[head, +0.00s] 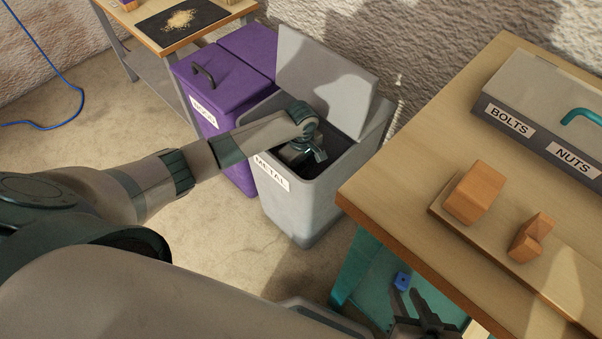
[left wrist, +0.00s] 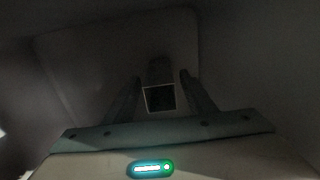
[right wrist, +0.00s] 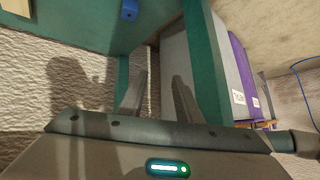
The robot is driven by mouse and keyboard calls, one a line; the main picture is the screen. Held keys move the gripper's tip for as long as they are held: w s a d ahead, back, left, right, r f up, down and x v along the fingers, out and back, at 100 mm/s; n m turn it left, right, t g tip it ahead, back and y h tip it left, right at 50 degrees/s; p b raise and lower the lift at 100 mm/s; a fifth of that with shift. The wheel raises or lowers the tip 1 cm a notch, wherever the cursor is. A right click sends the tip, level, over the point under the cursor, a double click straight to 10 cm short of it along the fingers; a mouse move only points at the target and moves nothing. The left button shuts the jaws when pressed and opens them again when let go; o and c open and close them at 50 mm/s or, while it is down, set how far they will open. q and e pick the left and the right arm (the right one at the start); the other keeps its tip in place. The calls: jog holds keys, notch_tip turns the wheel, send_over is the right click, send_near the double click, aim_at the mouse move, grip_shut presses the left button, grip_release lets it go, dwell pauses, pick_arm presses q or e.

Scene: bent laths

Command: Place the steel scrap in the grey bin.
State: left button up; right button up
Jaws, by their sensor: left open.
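The grey bin (head: 300,200), labelled METAL, stands on the floor with its lid raised at the back. My left gripper (head: 312,156) reaches down inside its mouth. In the left wrist view my left gripper (left wrist: 160,80) has its fingers apart within the dark bin. A small square-ended piece, apparently the steel scrap (left wrist: 160,98), shows between the fingers, with clear gaps on both sides. I cannot tell whether it lies on the bottom. My right gripper (head: 418,298) is low beside the workbench; in the right wrist view (right wrist: 158,85) its fingers are apart and empty.
A purple bin (head: 233,75) stands left of the grey one. The workbench (head: 400,195) at right carries wooden blocks (head: 474,192) and a case (head: 540,110) labelled BOLTS and NUTS. A small blue object (head: 402,281) is below it. A second table (head: 150,40) stands behind.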

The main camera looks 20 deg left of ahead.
pick_arm(q)
notch_tip(320, 180, up, 10)
jog(key=shift+f+p, duration=0.15)
jog(key=shift+p, duration=0.95)
pick_arm(e)
jog(key=d, duration=0.1)
jog(key=s+d+f+g+h, duration=0.1)
jog(key=s+d+g, duration=0.1)
jog(key=shift+s+d+f, duration=0.1)
jog(key=shift+f, duration=0.25)
